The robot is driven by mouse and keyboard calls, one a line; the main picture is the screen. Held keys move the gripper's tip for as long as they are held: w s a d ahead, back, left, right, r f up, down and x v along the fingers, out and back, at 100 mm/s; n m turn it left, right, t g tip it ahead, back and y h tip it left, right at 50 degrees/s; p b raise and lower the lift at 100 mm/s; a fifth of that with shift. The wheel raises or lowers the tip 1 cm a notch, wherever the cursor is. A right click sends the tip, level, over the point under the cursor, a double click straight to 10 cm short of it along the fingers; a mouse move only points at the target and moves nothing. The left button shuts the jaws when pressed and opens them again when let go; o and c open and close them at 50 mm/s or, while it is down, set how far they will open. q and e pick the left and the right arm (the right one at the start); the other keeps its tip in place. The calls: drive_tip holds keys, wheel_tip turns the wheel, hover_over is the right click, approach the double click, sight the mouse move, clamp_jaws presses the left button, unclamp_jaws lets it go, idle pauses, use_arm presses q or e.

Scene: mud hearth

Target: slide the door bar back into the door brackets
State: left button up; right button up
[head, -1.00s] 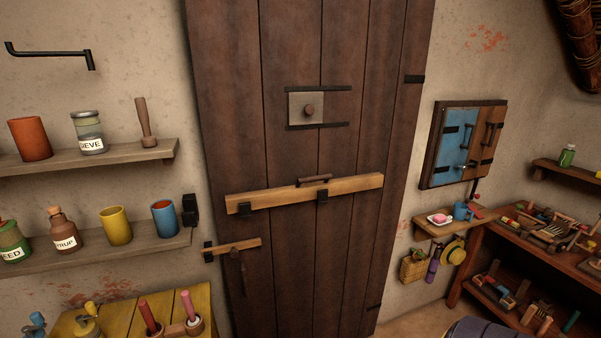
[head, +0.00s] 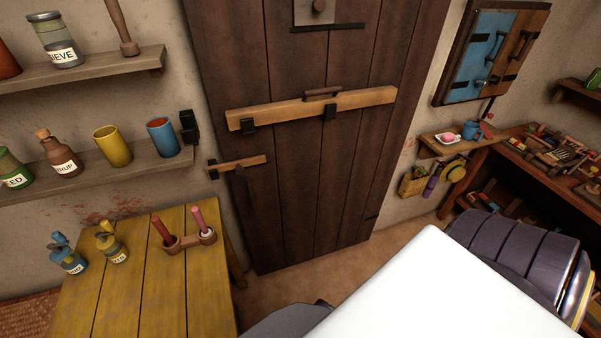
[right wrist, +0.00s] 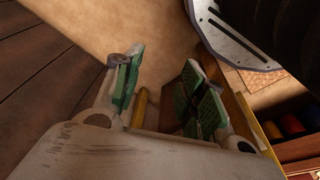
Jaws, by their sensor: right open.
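The door bar (head: 280,114) is a long light wooden bar with a dark handle (head: 323,93) on top. It lies across the brown plank door (head: 290,190), resting in two black brackets on the door, here the right one (head: 329,112). A further black bracket (head: 188,127) is on the wall left of the door, and the bar's left end is apart from it. My right gripper (right wrist: 155,90) is open and empty in the right wrist view, with green pads, away from the bar. My left gripper is not in view.
A smaller wooden latch (head: 238,163) sits below the bar at the door's left edge. A yellow table (head: 145,295) with jars and pink-handled tools stands front left. Shelves (head: 110,160) with cups line the left wall. A cluttered workbench (head: 497,165) is at the right.

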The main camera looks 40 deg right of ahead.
drive_tip(key=w+d+r+n+t, duration=0.1)
drive_tip(key=w+r, duration=0.4)
drive_tip(key=r, duration=0.6)
drive_tip(key=w+r+h, duration=0.1)
drive_tip(key=w+r, duration=0.3)
drive_tip(key=r, duration=0.7)
drive_tip(key=w+d+r+n+t, duration=0.1)
drive_tip(key=w+r, duration=0.4)
drive_tip(key=r, duration=0.6)
drive_tip(key=n+t+h, duration=0.1)
drive_tip(key=n+h, duration=0.4)
drive_tip(key=h, duration=0.6)
approach(321, 91)
drive_tip(key=s+a, duration=0.1)
drive_tip(key=a, duration=0.3)
drive_tip(key=shift+s+d+r+h+p, duration=0.15)
drive_tip(key=shift+r+h+p, duration=0.15)
drive_tip(key=shift+r+p, duration=0.2)
drive_tip(key=shift+d, duration=0.1)
drive_tip(key=shift+p+x, duration=1.2)
drive_tip(key=shift+x, duration=5.6)
clamp_jaws()
